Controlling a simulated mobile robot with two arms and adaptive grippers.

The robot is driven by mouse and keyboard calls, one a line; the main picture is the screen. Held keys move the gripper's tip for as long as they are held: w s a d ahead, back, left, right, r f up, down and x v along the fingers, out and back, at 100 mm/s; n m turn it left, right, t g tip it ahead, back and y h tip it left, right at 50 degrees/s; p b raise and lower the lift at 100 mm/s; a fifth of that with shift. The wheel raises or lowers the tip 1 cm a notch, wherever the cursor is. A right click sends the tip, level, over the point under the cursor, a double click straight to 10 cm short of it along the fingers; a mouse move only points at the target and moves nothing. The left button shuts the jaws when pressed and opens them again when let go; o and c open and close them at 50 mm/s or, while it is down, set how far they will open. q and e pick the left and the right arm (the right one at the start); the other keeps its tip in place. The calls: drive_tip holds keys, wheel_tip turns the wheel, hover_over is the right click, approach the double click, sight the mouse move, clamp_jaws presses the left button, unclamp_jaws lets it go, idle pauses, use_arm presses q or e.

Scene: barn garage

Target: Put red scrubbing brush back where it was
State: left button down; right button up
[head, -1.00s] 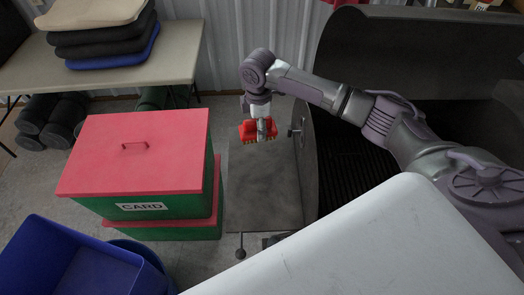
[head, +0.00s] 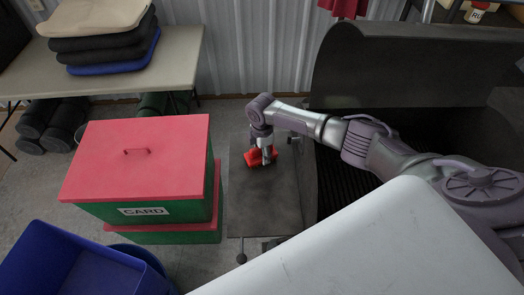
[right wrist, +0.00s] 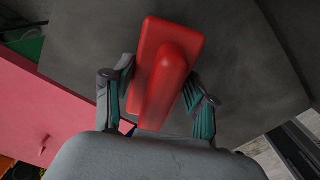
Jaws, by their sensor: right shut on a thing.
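The red scrubbing brush (head: 254,158) is in my right gripper (head: 266,157), over the far part of the grey side shelf (head: 265,205) of the grill. In the right wrist view the brush (right wrist: 167,75) lies between the two fingers of the gripper (right wrist: 160,100), which are closed on its raised handle. The dark shelf surface (right wrist: 90,40) is behind it. Whether the brush touches the shelf I cannot tell. My left gripper is in neither view.
The grill with its open lid (head: 400,65) stands right of the shelf. A green box with a red lid (head: 140,175), labelled CARD, stands close on the left. A blue bin (head: 80,255) is at the front left. Most of the shelf is bare.

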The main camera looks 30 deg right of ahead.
drive_tip(key=shift+f, duration=0.2)
drive_tip(key=o, duration=1.1)
drive_tip(key=shift+r, duration=0.25)
wheel_tip(320, 180, up, 12)
drive_tip(key=shift+f+b, duration=0.1)
drive_tip(key=shift+b, duration=1.15)
